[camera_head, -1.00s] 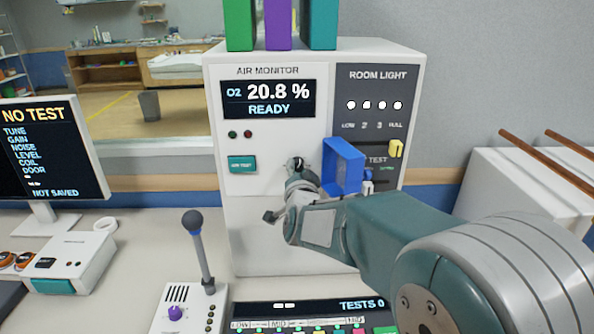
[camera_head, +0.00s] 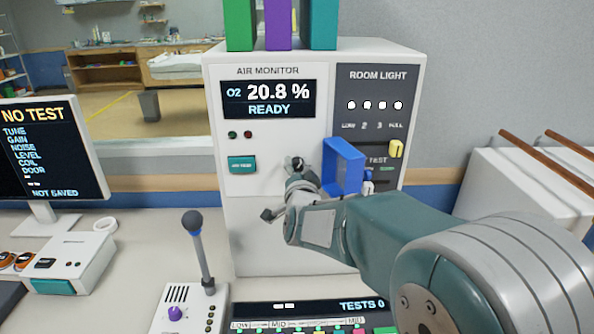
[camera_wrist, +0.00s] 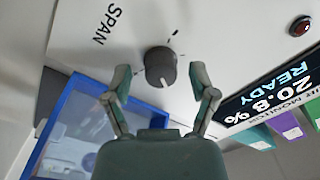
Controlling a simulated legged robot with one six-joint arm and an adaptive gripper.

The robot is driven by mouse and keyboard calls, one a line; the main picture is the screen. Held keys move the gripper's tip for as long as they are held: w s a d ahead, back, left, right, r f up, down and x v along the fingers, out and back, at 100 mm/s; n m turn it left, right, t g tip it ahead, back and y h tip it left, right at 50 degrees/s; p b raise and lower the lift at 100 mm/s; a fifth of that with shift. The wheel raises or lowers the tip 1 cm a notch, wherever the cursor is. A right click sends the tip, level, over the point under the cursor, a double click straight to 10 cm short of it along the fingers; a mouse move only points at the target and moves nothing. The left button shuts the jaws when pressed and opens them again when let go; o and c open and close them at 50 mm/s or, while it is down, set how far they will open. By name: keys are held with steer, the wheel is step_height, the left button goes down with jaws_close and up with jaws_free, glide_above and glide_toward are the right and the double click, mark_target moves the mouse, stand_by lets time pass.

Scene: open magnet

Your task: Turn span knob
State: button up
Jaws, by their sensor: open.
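The span knob (camera_wrist: 160,67) is a dark grey round dial with a light pointer mark, on the white panel under the word SPAN in the wrist view. Small tick marks surround it. My gripper (camera_wrist: 162,80) is open, with one finger on each side of the knob and visible gaps between fingers and knob. In the head view my gripper (camera_head: 297,165) is at the front of the white air monitor (camera_head: 270,235), and it largely hides the knob there. The monitor's screen (camera_head: 268,99) reads O2 20.8 % READY.
A blue open box-shaped part (camera_head: 343,166) is right beside my gripper. A teal air test button (camera_head: 242,164) lies left of it. A yellow switch (camera_head: 396,149) is on the dark room light panel. A joystick (camera_head: 197,245) stands in front at the lower left.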

steer(key=shift+s, duration=0.15)
steer(key=s, duration=1.1)
steer(key=shift+s+d+f, duration=0.15)
steer(key=shift+s+f, duration=0.05)
steer(key=shift+s, duration=0.15)
steer(key=s+d+f+n+g, duration=0.3)
steer(key=s+d+g, duration=0.3)
steer(key=s, duration=0.6)
steer(key=s+d+f+n+g, duration=0.3)
steer(key=s+d+n+g, duration=0.3)
steer(key=s, duration=0.6)
steer(key=shift+g+h, duration=0.3)
